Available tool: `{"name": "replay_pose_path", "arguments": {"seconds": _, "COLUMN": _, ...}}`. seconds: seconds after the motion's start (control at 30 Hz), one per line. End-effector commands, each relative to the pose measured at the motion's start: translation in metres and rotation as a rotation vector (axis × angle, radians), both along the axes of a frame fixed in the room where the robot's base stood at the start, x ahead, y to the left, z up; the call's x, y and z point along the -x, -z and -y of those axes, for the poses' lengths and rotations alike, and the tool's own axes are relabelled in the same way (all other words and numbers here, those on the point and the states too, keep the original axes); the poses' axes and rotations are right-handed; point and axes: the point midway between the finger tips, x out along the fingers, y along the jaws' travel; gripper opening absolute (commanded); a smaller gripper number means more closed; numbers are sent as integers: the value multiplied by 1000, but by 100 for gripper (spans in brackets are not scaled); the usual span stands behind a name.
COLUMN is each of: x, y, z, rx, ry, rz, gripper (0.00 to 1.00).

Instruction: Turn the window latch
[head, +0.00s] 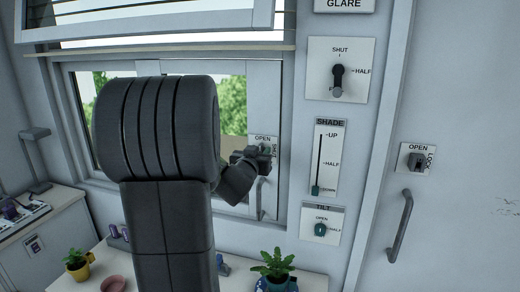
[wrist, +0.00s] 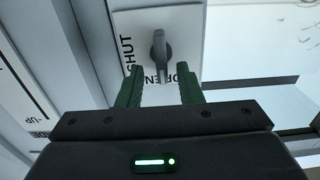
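The window latch is a grey lever (wrist: 159,50) on a white plate (wrist: 190,22) marked SHUT and OPEN in the wrist view. One end of the lever points down in that picture, toward the OPEN mark. My gripper (wrist: 160,90) is open, with one green finger on each side below the lever. The fingers partly cover the OPEN mark, and I see no clear contact with the lever. In the head view, my gripper (head: 254,160) is in front of the latch plate (head: 263,139) on the window frame and mostly hides the lever.
A window handle bar (head: 261,198) hangs just below the latch. To its right are a SHADE slider panel (head: 325,160), a TILT knob plate (head: 320,225) and a door handle (head: 400,226).

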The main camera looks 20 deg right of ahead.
Motion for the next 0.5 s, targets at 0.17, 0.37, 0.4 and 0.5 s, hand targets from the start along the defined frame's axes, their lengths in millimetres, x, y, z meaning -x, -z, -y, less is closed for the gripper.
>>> {"name": "replay_pose_path", "arguments": {"seconds": 0.17, "x": -9, "y": 0, "z": 7, "rx": 0, "ry": 0, "rz": -1, "gripper": 33}}
{"name": "replay_pose_path", "arguments": {"seconds": 0.37, "x": -11, "y": 0, "z": 8, "rx": 0, "ry": 0, "rz": 0, "gripper": 33}}
{"name": "replay_pose_path", "arguments": {"seconds": 0.4, "x": -11, "y": 0, "z": 8, "rx": 0, "ry": 0, "rz": 0, "gripper": 33}}
{"name": "replay_pose_path", "arguments": {"seconds": 0.5, "x": -11, "y": 0, "z": 8, "rx": 0, "ry": 0, "rz": 0, "gripper": 29}}
